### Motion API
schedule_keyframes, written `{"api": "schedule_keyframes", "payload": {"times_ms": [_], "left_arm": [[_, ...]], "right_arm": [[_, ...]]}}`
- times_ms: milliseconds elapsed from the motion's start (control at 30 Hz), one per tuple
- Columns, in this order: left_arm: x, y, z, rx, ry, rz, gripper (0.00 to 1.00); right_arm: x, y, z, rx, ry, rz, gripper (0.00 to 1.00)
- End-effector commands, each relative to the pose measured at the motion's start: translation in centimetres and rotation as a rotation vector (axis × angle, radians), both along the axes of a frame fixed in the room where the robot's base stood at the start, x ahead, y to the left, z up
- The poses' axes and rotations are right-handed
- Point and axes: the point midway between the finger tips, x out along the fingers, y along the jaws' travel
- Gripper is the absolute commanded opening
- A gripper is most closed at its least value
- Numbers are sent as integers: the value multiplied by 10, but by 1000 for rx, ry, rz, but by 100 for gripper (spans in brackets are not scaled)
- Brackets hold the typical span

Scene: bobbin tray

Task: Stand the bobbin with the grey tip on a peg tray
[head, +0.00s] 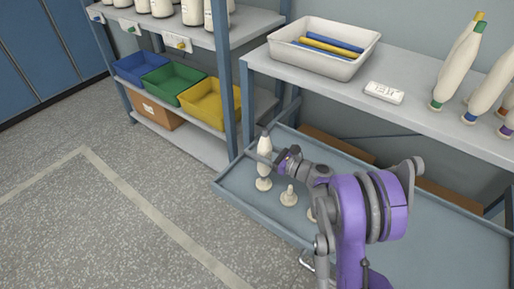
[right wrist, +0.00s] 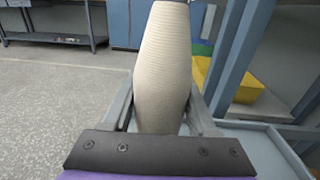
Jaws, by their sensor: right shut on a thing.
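The bobbin (head: 265,145) is cream with a dark grey tip and stands upright over the left end of the peg tray (head: 234,188). My right gripper (head: 268,158) is shut around its middle. In the right wrist view the wound body of the bobbin (right wrist: 163,62) fills the space between the fingers. Its lower end is right at a round peg base (head: 263,185); I cannot tell whether it is seated on that peg. A bare peg (head: 289,196) stands to the right, and another is partly hidden by my arm. My left gripper is out of view.
A shelf above the tray holds a grey bin (head: 323,62) with blue and yellow bobbins, a white label block (head: 384,92) and several standing bobbins at the right. A blue-grey shelf post (head: 248,110) stands close behind the held bobbin. Coloured bins (head: 210,103) lie left.

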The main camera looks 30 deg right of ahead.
Motion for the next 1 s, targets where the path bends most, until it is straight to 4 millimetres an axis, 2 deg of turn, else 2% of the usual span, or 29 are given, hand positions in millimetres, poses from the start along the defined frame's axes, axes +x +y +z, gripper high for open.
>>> {"api": "schedule_keyframes", "payload": {"times_ms": [333, 367, 533, 867, 1000], "left_arm": [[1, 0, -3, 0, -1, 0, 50], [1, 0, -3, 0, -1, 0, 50], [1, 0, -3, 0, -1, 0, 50], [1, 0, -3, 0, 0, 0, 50], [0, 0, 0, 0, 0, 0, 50]], "right_arm": [[0, 0, -11, 0, 0, 0, 0], [0, 0, -10, 0, 0, 0, 64], [0, 0, -10, 0, 0, 0, 94], [-2, -1, -10, 0, 0, 0, 94], [-17, -9, -9, -1, 0, -3, 94]]}}
